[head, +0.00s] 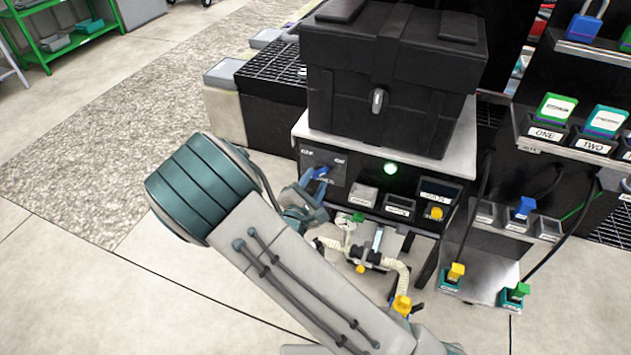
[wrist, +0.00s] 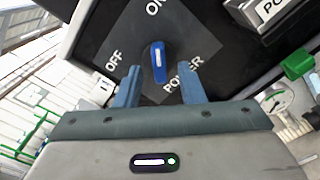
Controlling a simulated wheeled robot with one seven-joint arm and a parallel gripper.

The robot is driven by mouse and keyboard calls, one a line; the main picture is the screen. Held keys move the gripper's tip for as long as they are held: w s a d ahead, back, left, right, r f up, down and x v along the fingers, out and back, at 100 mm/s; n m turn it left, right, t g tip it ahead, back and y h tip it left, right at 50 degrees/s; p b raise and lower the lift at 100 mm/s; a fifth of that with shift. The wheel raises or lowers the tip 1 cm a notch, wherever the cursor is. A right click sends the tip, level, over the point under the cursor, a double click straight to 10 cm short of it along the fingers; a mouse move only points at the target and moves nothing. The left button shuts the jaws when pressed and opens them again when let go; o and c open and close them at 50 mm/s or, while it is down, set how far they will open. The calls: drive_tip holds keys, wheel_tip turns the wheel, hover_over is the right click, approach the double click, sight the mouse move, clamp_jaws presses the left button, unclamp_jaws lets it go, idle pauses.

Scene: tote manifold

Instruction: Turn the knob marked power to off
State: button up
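The power knob (wrist: 158,62) is blue with a white line and sits on a dark square plate (wrist: 120,42) lettered OFF, ON and POWER. In the wrist view its white line runs nearly straight up toward the ON side, while OFF stands to the left. In the head view the blue knob (head: 320,172) shows at the panel's left end, partly behind my gripper (head: 306,188). In the wrist view my gripper (wrist: 160,85) is open, with one blue finger on each side of the knob's lower end. Gaps show between the fingers and the knob; I cannot tell the depth.
A large black case (head: 395,75) stands on top of the panel. Pipes and a valve (head: 370,255) lie below. A rack with labelled blocks (head: 575,130) stands at right. Open floor lies at left.

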drive_tip(key=shift+w+d, duration=0.2)
drive_tip(key=shift+w, duration=0.25)
clamp_jaws()
